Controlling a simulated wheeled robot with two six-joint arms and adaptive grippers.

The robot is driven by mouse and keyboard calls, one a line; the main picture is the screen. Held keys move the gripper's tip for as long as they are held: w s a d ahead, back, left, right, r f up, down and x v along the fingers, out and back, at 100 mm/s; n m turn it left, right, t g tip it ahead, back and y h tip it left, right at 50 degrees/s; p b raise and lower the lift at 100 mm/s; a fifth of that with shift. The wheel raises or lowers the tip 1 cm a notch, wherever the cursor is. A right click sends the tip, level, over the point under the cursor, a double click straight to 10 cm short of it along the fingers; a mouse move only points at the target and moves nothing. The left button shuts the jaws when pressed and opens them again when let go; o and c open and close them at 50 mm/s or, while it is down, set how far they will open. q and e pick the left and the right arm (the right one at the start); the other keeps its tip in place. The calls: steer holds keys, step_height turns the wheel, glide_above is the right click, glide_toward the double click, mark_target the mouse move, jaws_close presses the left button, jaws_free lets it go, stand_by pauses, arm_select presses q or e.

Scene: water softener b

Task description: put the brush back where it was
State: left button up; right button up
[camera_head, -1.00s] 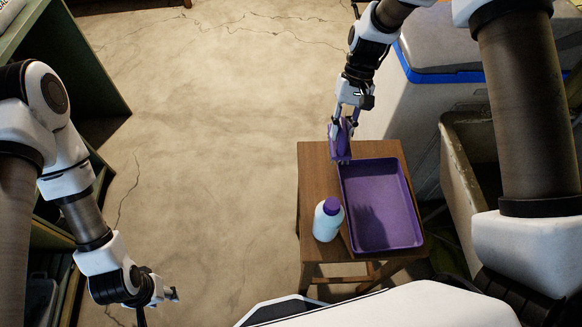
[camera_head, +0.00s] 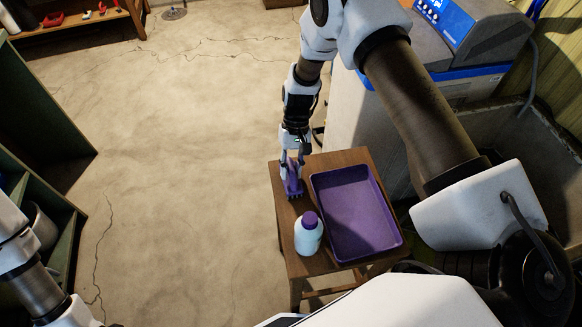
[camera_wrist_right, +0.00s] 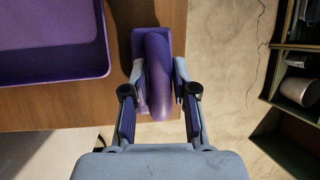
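My right gripper (camera_head: 291,165) is shut on a purple brush (camera_head: 293,184), over the left part of a small wooden table (camera_head: 283,207). I cannot tell if the brush touches the wood. In the right wrist view, the brush (camera_wrist_right: 157,70) lies between the fingers of the gripper (camera_wrist_right: 158,98), near the table edge. A purple tray (camera_head: 357,212) lies to the right of the brush and apart from it. A pale blue bottle with a purple cap (camera_head: 308,236) stands in front of the brush. My left forearm shows at the lower left, its gripper out of the frame.
A grey and white water softener (camera_head: 440,52) with a blue edge stands behind the table. A grey basin (camera_head: 520,150) is to its right. Green shelving (camera_head: 38,140) lines the left side, and a low bench (camera_head: 85,22) stands far back. The floor between is clear.

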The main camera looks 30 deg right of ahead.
steer(key=shift+o, duration=0.4)
steer(key=shift+r, duration=0.15)
steer(key=b+v, duration=0.2)
steer(key=v, duration=1)
steer(key=shift+b, duration=0.3)
